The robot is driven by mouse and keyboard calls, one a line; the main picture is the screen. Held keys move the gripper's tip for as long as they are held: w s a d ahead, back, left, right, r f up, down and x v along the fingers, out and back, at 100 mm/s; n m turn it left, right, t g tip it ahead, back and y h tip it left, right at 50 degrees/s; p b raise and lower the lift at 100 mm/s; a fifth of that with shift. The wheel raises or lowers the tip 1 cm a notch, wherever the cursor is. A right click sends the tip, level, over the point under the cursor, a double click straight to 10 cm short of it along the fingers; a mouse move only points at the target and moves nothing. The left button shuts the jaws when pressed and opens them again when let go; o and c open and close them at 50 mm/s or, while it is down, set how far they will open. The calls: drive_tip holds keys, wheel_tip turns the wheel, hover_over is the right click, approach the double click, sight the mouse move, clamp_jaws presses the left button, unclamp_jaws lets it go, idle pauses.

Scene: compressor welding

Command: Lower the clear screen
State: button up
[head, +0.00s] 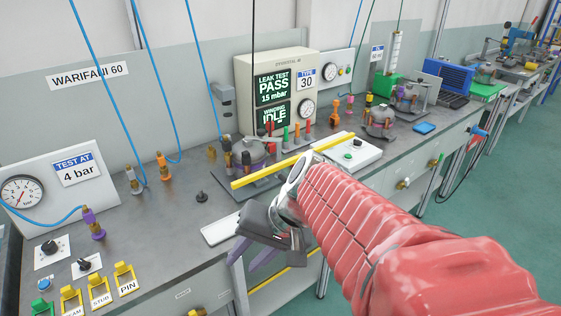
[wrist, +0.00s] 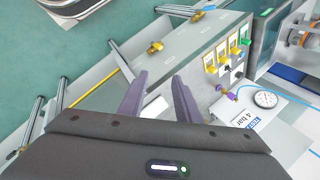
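A yellow bar (head: 290,161) runs slantwise above the bench beside the test fixture (head: 262,158). It may be the edge of the clear screen; I cannot make out the clear panel itself. My gripper (head: 250,262) is at the bench's front edge, to the front and left of my red-sleeved arm, and apart from the bar. In the wrist view, its two purple fingers (wrist: 158,88) stand apart with a gap between them. The gripper is open and nothing shows held in it.
Green floor (head: 490,200) is clear at the right. Blue hoses hang at the left.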

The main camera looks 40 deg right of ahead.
drive_tip(key=d+r+m+t+h, duration=0.2)
drive_tip(key=d+m+t, duration=0.3)
drive_tip(key=d, duration=0.9)
drive_tip(key=d+r+m+t+h, duration=0.1)
drive_tip(key=d+m+t, duration=0.4)
drive_tip(key=d, duration=0.9)
drive_tip(key=shift+s+d+r+m+t+h, duration=0.3)
drive_tip(key=shift+s+r+t+h, duration=0.1)
drive_tip(key=shift+r+t, duration=0.3)
drive_tip(key=shift+w+a, duration=0.1)
drive_tip(key=w+f, duration=0.1)
drive_tip(key=w, duration=0.8)
drive_tip(key=w+f, duration=0.1)
drive_tip(key=w, duration=0.3)
drive_tip(key=shift+w+a+f, duration=0.15)
drive_tip(key=shift+a+f, duration=0.05)
drive_tip(key=shift+f, duration=0.15)
drive_tip(key=shift+c, duration=0.2)
